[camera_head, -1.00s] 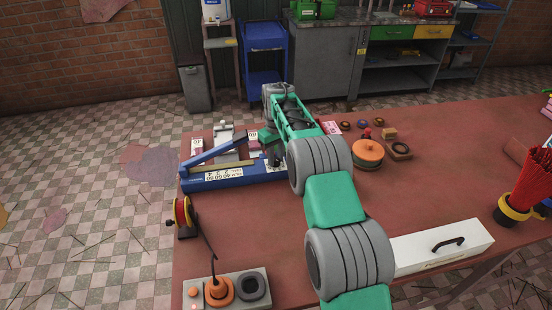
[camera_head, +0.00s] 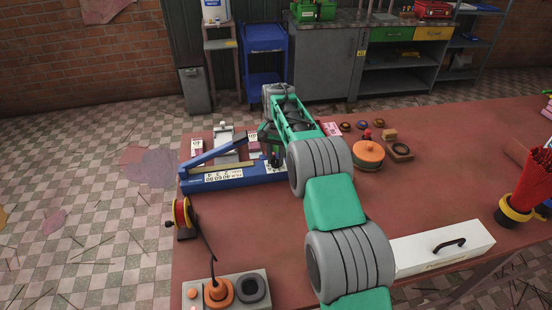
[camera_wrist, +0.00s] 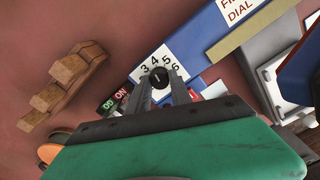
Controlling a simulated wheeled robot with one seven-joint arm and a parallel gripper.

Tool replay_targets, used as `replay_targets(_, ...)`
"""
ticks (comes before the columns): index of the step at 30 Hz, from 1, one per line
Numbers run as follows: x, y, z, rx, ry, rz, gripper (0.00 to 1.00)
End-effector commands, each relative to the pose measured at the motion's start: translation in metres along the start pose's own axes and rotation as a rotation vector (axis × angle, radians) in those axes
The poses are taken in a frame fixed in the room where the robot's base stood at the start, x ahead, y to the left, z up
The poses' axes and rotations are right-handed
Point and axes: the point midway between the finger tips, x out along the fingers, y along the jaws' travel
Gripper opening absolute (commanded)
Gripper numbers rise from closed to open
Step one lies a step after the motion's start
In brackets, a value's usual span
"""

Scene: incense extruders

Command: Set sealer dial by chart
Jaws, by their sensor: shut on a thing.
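The blue sealer (camera_head: 190,184) lies on the table at the left, its long arm raised at a slant. A white chart label (camera_head: 223,175) on its front carries FILM 40 60 80 above DIAL 2 3 4. The wrist view shows part of this label (camera_wrist: 243,10). The black dial knob (camera_wrist: 158,76) sits on a white plate with 3, 4, 5 and 6 visible around it; the other marks are hidden. My gripper (camera_wrist: 161,84) is shut on the knob, one finger on each side. I cannot tell the knob's exact setting.
An ON/OFF switch (camera_wrist: 116,98) lies close left of the fingers. A stepped wooden piece (camera_wrist: 62,88) stands nearby on the table. A red-and-yellow spool (camera_head: 182,212), a grey block with an orange dial (camera_head: 218,290) and a white drawer box (camera_head: 440,250) stand apart.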

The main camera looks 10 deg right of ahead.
Motion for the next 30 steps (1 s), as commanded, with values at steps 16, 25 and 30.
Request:
replay_targets(16,-0.0017,-0.0005,-0.0008,0.130,0.003,-0.002,0.00)
replay_targets(25,-0.0018,-0.0005,-0.0009,0.129,0.003,-0.002,0.28)
replay_targets(30,-0.0011,-0.0003,-0.0005,0.129,0.002,-0.001,0.42)
